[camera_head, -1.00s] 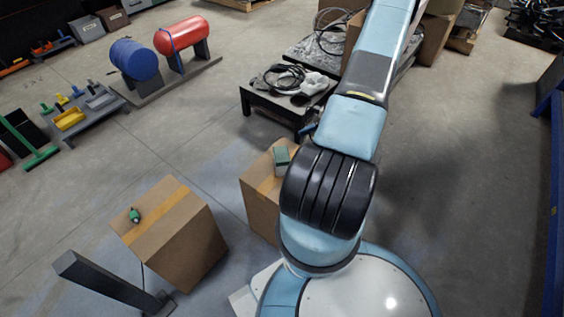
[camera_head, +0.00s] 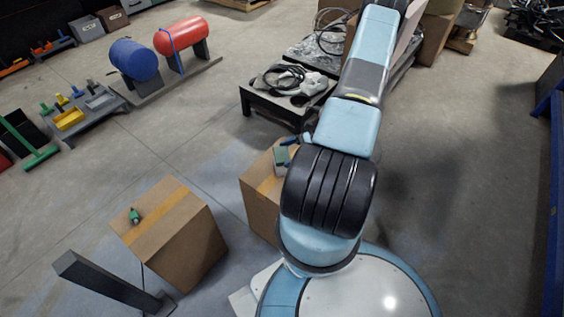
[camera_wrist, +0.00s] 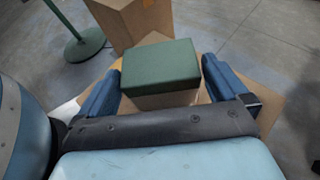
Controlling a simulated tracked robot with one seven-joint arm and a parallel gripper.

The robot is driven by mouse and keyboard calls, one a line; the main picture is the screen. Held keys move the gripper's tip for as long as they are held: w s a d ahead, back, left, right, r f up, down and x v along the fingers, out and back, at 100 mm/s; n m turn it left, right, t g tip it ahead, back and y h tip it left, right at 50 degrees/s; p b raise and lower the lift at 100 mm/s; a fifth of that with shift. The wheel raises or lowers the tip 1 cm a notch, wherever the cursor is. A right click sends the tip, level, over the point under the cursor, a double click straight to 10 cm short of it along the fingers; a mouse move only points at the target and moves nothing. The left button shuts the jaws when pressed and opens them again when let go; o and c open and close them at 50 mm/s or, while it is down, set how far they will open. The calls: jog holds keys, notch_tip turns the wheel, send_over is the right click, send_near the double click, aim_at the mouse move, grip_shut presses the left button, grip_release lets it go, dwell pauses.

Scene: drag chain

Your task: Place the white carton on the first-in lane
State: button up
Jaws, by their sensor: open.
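A small green-topped box (camera_wrist: 160,65) lies between the two blue fingers of my gripper (camera_wrist: 164,70) in the wrist view. The fingers are spread, with a gap to the box on the right; contact on the left is unclear. The same small box (camera_head: 281,158) shows in the head view on top of a cardboard box (camera_head: 260,196), partly hidden by my arm. A blue finger shows just above it. I see no plainly white carton, and I cannot make out a first-in lane.
Another cardboard box (camera_head: 172,236) with a small green object (camera_head: 134,215) on top stands to the left. A dark post (camera_head: 105,282) stands in front of it. A low black table (camera_head: 262,104) with cables is behind. Floor at the right is clear.

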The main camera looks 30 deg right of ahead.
aim_at(277, 157)
jog(key=x, duration=0.5)
jog(key=shift+c, duration=0.5)
jog(key=c, duration=0.8)
